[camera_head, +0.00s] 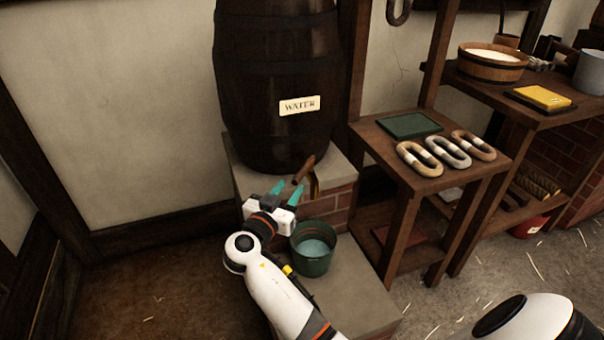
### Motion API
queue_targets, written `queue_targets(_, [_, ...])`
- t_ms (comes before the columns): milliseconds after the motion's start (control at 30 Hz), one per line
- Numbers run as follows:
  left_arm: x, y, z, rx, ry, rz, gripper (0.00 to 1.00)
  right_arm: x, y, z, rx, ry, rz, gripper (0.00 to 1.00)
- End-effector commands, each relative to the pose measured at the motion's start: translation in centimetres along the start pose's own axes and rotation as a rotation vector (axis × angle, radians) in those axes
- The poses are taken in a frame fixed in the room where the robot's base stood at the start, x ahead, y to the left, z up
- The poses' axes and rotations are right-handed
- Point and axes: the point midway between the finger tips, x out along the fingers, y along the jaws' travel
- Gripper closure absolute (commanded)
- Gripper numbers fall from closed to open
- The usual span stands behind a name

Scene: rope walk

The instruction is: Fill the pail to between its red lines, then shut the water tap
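The water tap (304,169), a brown wooden piece with a brass part below it, sticks out low on the dark barrel (276,110) labelled "WATER". The green pail (313,264) stands upright on the stone ledge below the tap. Pale blue water (314,248) shows inside it; I cannot make out the red lines or the exact level. No stream is clearly visible.
The stone ledge (366,294) has free room in front of the pail. A wooden stand (462,180) to the right holds a green pad (410,125) and three rope rings (447,152). A bench with a wooden tub (492,66) stands further right.

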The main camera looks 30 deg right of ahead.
Motion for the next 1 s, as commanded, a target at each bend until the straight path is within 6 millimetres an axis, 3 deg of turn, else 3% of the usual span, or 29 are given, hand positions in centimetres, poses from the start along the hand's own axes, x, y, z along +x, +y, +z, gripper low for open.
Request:
queue_targets(200, [0.6, -0.1, -0.3, 0.001, 0.004, -0.001, 0.64, 4.7, 0.0, 0.1, -0.003, -0.002, 0.0, 0.63])
queue_targets(433, [0.8, -0.1, -0.4, 0.001, 0.004, -0.001, 0.64, 8.0, 0.1, 0.0, -0.003, 0.0, 0.001, 0.63])
queue_targets(867, [1.0, -0.1, -0.5, 0.002, 0.007, -0.002, 0.64, 9.0, 0.1, -0.1, -0.003, 0.002, 0.003, 0.63])
queue_targets(1000, [1.0, -0.1, -0.5, 0.001, 0.007, -0.002, 0.64, 9.0, 0.1, -0.1, -0.003, 0.002, 0.003, 0.84])
